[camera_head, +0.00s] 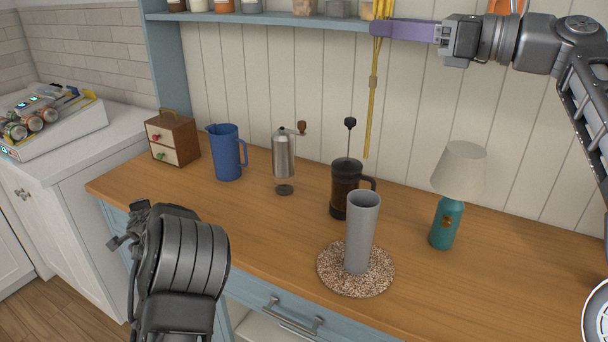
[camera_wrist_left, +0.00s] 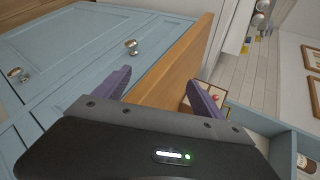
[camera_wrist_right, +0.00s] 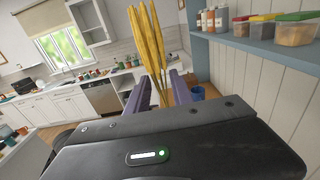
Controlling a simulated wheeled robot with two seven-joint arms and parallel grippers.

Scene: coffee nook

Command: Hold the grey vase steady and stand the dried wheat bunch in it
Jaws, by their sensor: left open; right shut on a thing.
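The grey vase (camera_head: 360,235) stands upright on a round speckled mat (camera_head: 333,278) on the wooden counter, its open top clear. My right gripper (camera_head: 378,29) is shut on the yellow dried wheat bunch (camera_head: 371,105) and holds it high above the counter, hanging nearly upright above and behind the vase. The wheat bunch also shows between the purple fingers in the right wrist view (camera_wrist_right: 150,45). My left gripper (camera_wrist_left: 160,92) is open and empty.
A French press (camera_head: 344,185) stands close behind the vase. A teal lamp (camera_head: 444,225) stands to its right. A grinder (camera_head: 284,157), a blue pitcher (camera_head: 226,155) and a small drawer box (camera_head: 172,138) stand to the left. A blue shelf (camera_head: 270,19) runs above. The counter's front left is clear.

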